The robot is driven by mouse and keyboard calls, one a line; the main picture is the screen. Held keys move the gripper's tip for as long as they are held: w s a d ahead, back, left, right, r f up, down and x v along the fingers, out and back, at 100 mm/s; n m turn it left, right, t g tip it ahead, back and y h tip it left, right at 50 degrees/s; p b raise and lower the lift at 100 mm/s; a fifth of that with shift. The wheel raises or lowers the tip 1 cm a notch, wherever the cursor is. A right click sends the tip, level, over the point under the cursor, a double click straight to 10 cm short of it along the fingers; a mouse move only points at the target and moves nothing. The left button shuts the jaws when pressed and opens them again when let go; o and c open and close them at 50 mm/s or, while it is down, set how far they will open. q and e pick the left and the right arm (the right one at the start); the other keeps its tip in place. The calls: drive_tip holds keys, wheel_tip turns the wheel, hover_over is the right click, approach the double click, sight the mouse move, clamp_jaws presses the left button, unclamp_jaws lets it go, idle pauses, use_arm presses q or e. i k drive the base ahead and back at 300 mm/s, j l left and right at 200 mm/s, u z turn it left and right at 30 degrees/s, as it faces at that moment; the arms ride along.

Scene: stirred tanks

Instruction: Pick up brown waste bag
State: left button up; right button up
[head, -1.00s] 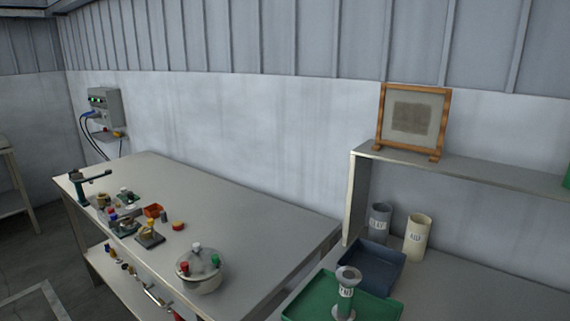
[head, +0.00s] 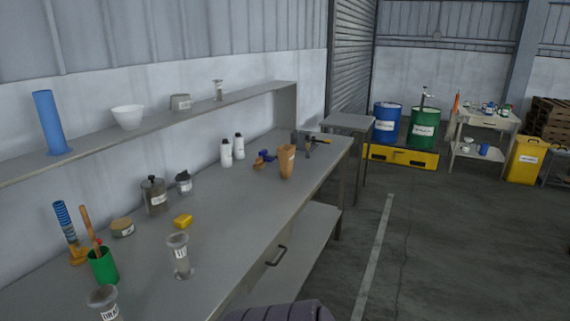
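A brown paper bag (head: 286,163) with a small pale label stands upright on the long grey workbench (head: 232,205), near its far end and front edge. Its label is too small to read. Nothing is touching the bag from my side. A dark rounded part at the bottom edge of the head view looks like part of my own arm. Neither gripper's fingers show.
Nearer stand a labelled cylinder (head: 180,256) and a green cup (head: 103,266). Open floor (head: 425,240) lies to the right of the bench.

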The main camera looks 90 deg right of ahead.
sight(286, 152)
drive_tip(key=z, duration=2.8)
